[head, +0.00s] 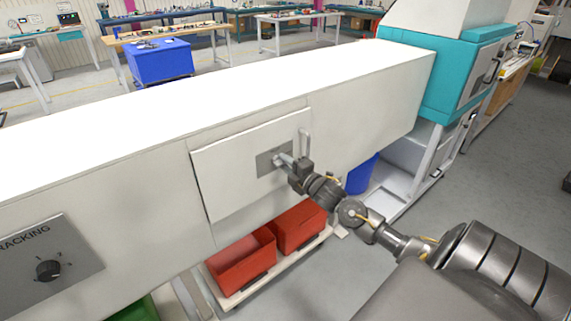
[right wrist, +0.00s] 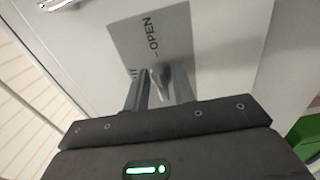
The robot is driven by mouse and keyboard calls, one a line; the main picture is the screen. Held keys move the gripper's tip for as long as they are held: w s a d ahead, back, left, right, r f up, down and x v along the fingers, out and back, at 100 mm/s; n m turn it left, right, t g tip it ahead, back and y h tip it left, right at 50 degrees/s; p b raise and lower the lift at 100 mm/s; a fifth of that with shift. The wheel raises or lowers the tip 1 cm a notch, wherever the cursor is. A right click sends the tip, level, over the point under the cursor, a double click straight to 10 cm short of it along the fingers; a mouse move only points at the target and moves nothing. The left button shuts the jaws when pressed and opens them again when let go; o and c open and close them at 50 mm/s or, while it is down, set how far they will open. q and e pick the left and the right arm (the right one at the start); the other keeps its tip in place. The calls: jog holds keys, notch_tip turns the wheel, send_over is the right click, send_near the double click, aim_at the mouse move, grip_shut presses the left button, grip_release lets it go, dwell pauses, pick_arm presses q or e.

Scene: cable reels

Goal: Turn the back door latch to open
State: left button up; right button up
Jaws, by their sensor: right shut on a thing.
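The door (head: 235,172) is a pale panel set in the side of a long white machine. A grey latch plate (head: 264,163) is on its right part, and the plate reads "OPEN" in the right wrist view (right wrist: 160,35). The metal latch (head: 283,160) sticks out from the plate. My right gripper (head: 290,167) is at the latch, its fingers shut on it. In the right wrist view the latch (right wrist: 157,78) shows between the two fingers (right wrist: 158,90). The fingers hide part of the latch. My left gripper is not in view.
A door handle (head: 305,142) stands at the door's right edge. A dial panel (head: 45,262) is at the lower left. Red bins (head: 240,262) sit on a low shelf below the door. A teal machine (head: 455,75) stands at the right, with open grey floor in front.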

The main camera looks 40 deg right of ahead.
jog(key=o, duration=0.7)
jog(key=shift+c, duration=0.2)
jog(key=s+b, duration=0.2)
jog(key=s, duration=0.8)
jog(key=shift+s, duration=0.4)
jog(key=shift+a, duration=0.1)
